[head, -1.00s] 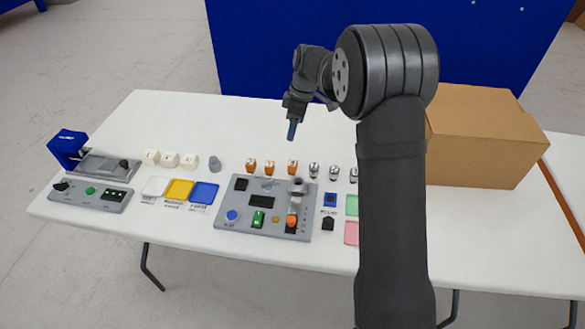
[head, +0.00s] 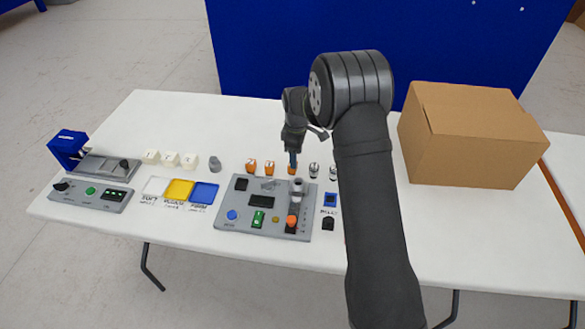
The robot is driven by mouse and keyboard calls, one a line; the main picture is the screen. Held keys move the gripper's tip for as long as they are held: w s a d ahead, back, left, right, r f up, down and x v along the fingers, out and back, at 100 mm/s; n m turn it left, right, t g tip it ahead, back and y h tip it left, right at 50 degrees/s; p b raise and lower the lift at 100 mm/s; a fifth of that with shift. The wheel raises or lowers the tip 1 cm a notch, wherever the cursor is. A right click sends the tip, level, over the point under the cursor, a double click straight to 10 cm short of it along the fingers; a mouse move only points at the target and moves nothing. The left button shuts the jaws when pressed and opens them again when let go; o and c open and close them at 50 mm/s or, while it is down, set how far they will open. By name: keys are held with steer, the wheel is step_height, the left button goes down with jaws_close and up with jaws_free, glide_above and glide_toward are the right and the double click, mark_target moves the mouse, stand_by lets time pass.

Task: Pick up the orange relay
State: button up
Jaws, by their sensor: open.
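Several small orange relays stand in a row on the white table, behind the grey control panel. The left one (head: 251,167) and the middle one (head: 270,167) are in full view. The right one (head: 292,170) is partly hidden by my gripper (head: 293,160). My gripper points down with its fingertips at or just above the top of this right relay. I cannot tell whether they touch it. The jaws are open, though the gap between them is too small to see here.
Silver-and-black parts (head: 314,170) stand close to the right of the orange relays. The grey panel (head: 262,186) with buttons and a raised post (head: 296,190) lies just in front. White blocks (head: 170,159) and a grey knob (head: 214,163) are to the left. A cardboard box (head: 465,140) stands at right.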

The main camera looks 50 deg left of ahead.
steer(key=f, duration=0.5)
steer(key=shift+s+a+f, duration=0.15)
steer(key=shift+a, duration=0.1)
steer(key=c, duration=1.1)
